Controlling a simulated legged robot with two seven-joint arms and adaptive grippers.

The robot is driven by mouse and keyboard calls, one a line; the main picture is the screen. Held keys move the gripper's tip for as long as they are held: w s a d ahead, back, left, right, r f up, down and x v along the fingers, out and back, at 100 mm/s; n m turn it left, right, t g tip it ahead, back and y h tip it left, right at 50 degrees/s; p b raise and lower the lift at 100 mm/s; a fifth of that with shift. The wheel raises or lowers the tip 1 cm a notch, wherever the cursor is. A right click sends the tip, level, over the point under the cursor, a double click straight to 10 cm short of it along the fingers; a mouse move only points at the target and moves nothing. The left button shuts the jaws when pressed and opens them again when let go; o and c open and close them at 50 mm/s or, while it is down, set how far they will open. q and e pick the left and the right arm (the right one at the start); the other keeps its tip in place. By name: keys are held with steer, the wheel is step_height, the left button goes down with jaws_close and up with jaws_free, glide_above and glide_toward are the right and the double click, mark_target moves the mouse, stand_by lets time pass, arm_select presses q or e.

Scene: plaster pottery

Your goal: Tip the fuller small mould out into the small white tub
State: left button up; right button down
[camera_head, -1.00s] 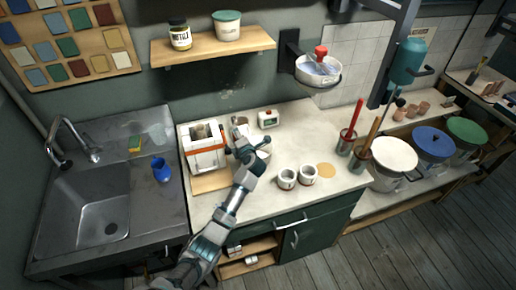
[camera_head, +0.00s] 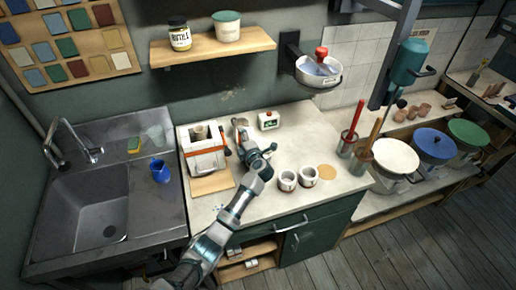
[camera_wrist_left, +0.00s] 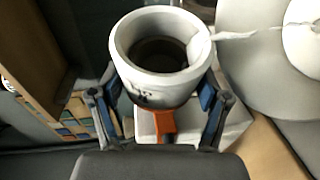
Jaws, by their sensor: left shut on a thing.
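My left gripper (camera_head: 254,150) is over the counter beside the banded block. It is shut on a small white mould (camera_wrist_left: 128,72), its blue-padded fingers at both sides of the wall. The mould's mouth faces the wrist camera and its inside is dark. A thin white strand runs from its rim to the right, towards a white patch in a large pale round thing (camera_wrist_left: 245,75), which looks like the tub. In the head view my gripper hides most of that spot. Two more small white moulds (camera_head: 287,182) (camera_head: 308,178) stand upright on the counter. My right gripper is out of view.
A white block with orange bands (camera_head: 205,158) stands on a wooden board, left of my gripper. A small white timer (camera_head: 268,121) stands behind. Tools in holders (camera_head: 347,143) stand to the right. A blue cup (camera_head: 160,171) is by the sink.

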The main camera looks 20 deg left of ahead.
arm_select(q)
steer(key=shift+d+r+m+p, duration=0.2)
steer(key=shift+r+m+p, duration=0.2)
steer(key=shift+m+p, duration=0.15)
steer(key=shift+w+d+m+y, duration=0.1)
steer(key=shift+d+m+y, duration=0.05)
steer(key=shift+m+y, duration=0.3)
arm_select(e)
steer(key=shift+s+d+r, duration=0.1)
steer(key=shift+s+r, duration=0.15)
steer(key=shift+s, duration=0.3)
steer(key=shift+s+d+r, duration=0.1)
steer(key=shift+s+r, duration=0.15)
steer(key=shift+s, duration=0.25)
arm_select(q)
steer(key=shift+p, duration=0.3)
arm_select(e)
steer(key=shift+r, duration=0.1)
